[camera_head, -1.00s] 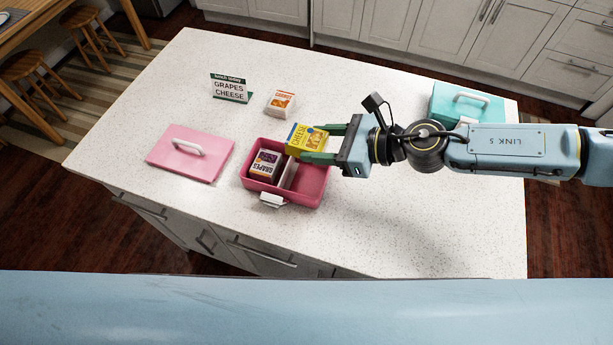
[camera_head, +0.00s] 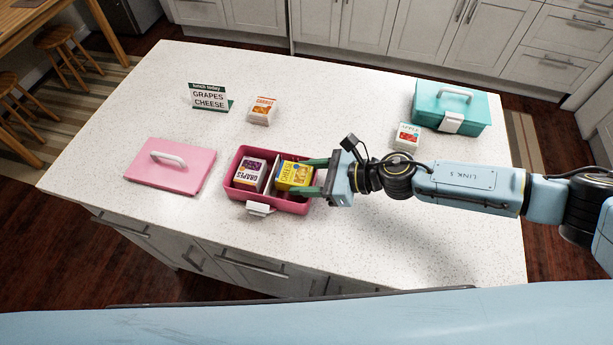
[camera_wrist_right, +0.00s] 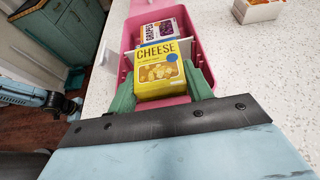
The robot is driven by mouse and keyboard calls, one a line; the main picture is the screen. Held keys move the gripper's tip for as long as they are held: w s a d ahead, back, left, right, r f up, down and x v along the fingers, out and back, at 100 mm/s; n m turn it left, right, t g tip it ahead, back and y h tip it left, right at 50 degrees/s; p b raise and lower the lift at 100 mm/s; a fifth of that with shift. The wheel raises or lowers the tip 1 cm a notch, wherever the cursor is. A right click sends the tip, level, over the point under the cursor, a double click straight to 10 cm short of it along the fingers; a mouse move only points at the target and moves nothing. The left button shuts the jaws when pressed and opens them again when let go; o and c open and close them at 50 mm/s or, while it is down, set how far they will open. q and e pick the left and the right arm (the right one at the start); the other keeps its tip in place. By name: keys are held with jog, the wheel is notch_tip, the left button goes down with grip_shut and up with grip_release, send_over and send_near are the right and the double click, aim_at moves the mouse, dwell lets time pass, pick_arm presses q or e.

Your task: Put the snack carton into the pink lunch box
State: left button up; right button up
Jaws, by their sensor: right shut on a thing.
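The pink lunch box (camera_head: 241,192) stands open on the counter, with a divider across its middle. A purple-and-white grapes carton (camera_head: 250,172) sits in its left compartment. My right gripper (camera_head: 312,177) is shut on the yellow cheese carton (camera_head: 293,174), which is at the right compartment, within the box outline. In the right wrist view the cheese carton (camera_wrist_right: 160,72) is between the green fingers, with the grapes carton (camera_wrist_right: 160,33) beyond it and the box wall (camera_wrist_right: 205,70) around. Whether the cheese carton touches the box floor is hidden.
The pink lid (camera_head: 170,170) lies left of the box. A sign (camera_head: 209,97) reads "lunch today, grapes, cheese". An orange-and-white carton (camera_head: 262,110) stands behind the box. A red-and-white carton (camera_head: 407,137) and a closed teal lunch box (camera_head: 450,105) are at the right.

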jog(key=shift+s+f+b, duration=0.15)
jog(key=shift+f+b, duration=0.35)
jog(key=shift+f, duration=0.15)
jog(key=o, duration=1)
jog(key=shift+d+f, duration=0.1)
jog(key=shift+f, duration=0.1)
jog(key=shift+c, duration=0.2)
jog(key=shift+r+p, duration=0.45)
jog(key=shift+r, duration=0.05)
jog(key=b+v, duration=0.1)
jog(key=v, duration=1.1)
jog(key=shift+r, duration=0.4)
